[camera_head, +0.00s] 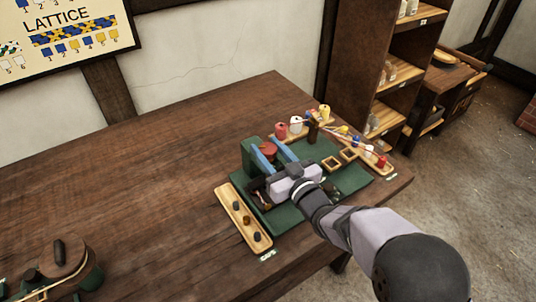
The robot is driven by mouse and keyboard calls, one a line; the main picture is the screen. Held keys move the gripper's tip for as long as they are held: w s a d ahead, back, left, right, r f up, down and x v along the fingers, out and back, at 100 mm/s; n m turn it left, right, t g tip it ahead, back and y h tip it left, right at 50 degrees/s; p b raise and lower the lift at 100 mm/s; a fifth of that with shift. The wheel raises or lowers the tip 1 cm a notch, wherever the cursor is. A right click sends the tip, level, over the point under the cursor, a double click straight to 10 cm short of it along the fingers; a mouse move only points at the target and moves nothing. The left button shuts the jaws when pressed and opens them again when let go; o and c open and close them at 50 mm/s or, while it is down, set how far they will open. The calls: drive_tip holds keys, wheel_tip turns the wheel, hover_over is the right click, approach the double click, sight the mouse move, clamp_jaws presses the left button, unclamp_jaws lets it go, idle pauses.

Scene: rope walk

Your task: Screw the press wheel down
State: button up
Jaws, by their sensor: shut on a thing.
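The press wheel (268,149) is a reddish-brown round disc at the top of a green block (249,158), at the back left of a green base board (349,180) in the head view. My gripper (265,146) reaches in from the lower right. Its two blue fingers lie on either side of the wheel and are shut on it. The gripper's pale body and my arm hide the middle and front of the board and most of what lies under the wheel.
A wooden tray (231,205) with several small dark pieces lies along the board's left side. A round-topped device (62,258) is at lower left.

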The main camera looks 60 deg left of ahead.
sight(271, 156)
drive_tip(key=shift+s+f+m+t+b, duration=0.1)
drive_tip(key=shift+f+m+t+b, duration=0.05)
drive_tip(key=shift+m+t+b, duration=1.15)
drive_tip(key=shift+t+h, duration=0.3)
drive_tip(key=shift+t, duration=0.4)
drive_tip(key=o, duration=1.1)
drive_tip(key=shift+c, duration=0.2)
drive_tip(key=shift+r+b+v, duration=0.1)
drive_tip(key=shift+b+v, duration=0.45)
drive_tip(key=shift+v, duration=1.3)
drive_tip(key=shift+r+b+v, duration=0.15)
drive_tip(key=shift+b+v, duration=0.35)
drive_tip(key=shift+v, duration=1.3)
